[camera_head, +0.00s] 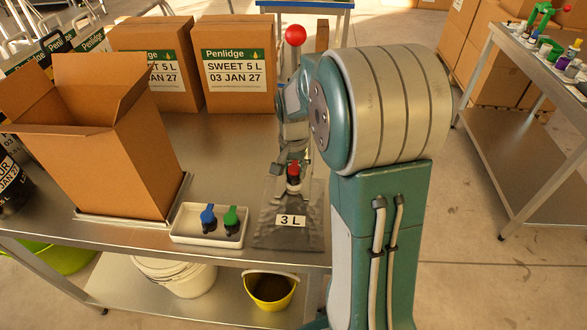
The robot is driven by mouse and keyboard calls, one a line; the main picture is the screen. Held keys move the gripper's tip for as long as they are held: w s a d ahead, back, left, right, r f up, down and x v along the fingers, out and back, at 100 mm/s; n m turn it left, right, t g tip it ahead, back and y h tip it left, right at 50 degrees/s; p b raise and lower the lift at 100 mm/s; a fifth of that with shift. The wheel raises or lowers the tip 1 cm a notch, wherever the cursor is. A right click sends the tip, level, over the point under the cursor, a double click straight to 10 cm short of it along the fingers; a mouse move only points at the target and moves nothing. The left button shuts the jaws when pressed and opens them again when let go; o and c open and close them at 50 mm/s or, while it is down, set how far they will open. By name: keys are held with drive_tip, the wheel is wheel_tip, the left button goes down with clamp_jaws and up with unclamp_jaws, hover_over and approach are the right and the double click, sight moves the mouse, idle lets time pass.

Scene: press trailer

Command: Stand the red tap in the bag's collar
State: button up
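The red tap (293,170) is upright over the pale collar of the grey bag (268,232), which lies on the steel table with a "3 L" label. Whether the tap is seated in the collar or just above it is too small to tell. My gripper (292,160) reaches down at the tap, with grey finger parts close around its top. Whether the fingers grip the tap or stand slightly apart cannot be made out. My arm hides part of the area behind and to the right.
A white tray (178,236) with a blue tap (208,215) and a green tap (231,218) stands left of the bag. An open carton (125,165) is further left. Closed cartons (235,95) stand behind. A red ball (295,36) shows beyond my gripper.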

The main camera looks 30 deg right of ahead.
drive_tip(key=o, duration=0.3)
wheel_tip(320, 180, up, 7)
drive_tip(key=shift+r, duration=0.2)
idle(0.3)
drive_tip(key=s+a+r+n+t, duration=0.2)
drive_tip(key=s+a+n, duration=0.1)
drive_tip(key=s, duration=0.3)
drive_tip(key=s+a+r+n+t, duration=0.1)
drive_tip(key=s+a+r+n, duration=0.1)
drive_tip(key=s+a, duration=0.3)
drive_tip(key=s+a+r+n+t, duration=0.2)
drive_tip(key=s+a+r+n, duration=0.1)
drive_tip(key=s, duration=0.5)
drive_tip(key=shift+a+r+n+t, duration=0.1)
drive_tip(key=shift+a+n+t, duration=0.2)
drive_tip(key=shift+a+n, duration=0.55)
